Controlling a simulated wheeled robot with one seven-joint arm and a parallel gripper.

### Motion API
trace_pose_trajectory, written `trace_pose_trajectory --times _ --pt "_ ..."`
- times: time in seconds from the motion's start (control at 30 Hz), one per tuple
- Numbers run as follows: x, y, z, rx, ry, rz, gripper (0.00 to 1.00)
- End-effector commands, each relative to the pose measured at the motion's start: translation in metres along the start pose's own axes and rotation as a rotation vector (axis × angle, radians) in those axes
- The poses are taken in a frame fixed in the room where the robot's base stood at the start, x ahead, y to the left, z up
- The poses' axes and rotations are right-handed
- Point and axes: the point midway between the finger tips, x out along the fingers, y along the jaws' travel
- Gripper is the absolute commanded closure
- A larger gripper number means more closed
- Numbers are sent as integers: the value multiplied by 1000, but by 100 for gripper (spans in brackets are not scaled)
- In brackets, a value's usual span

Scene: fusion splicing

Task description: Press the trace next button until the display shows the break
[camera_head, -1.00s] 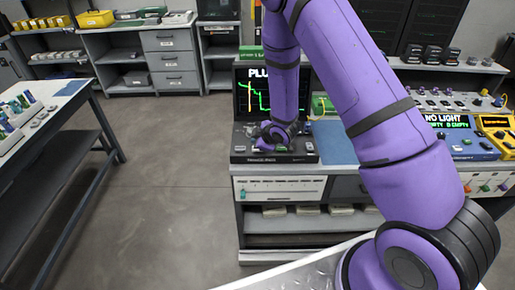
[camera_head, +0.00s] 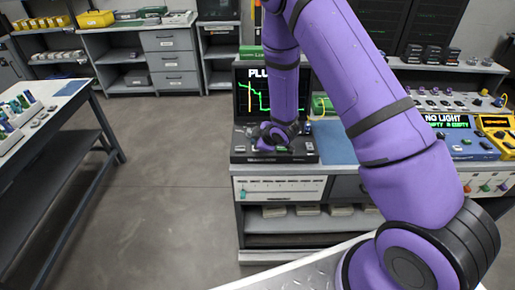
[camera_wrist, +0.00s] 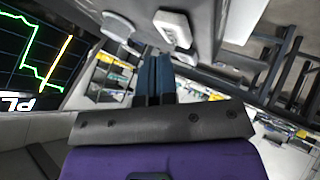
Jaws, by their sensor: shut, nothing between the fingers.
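The dark trace unit (camera_head: 240,152) stands on the bench, with its display (camera_head: 244,100) upright behind it. The display shows large white letters starting "PLU", a green stepped trace and an orange-yellow vertical line; my arm hides its right part. The display also shows tilted in the wrist view (camera_wrist: 35,55). My gripper (camera_wrist: 157,58) is shut and empty, its blue fingers close to the unit's panel. A pale button-like block (camera_wrist: 173,28) lies just beyond the fingertips, and a second grey one (camera_wrist: 118,25) is to its left. I cannot tell whether the fingers touch either, and no label is readable.
A blue mat (camera_head: 338,150) lies right of the unit. Further right are a "NO LIGHT" display (camera_head: 446,121) and a yellow device (camera_head: 497,133). A side table (camera_head: 60,90) stands at the left, with open floor between.

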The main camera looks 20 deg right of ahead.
Motion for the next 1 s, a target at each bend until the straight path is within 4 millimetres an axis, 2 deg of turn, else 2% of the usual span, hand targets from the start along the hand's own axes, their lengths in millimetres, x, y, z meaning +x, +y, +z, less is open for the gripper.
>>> trace_pose_trajectory --times 1.0 --pt "7 -5 5 0 0 -1 100"
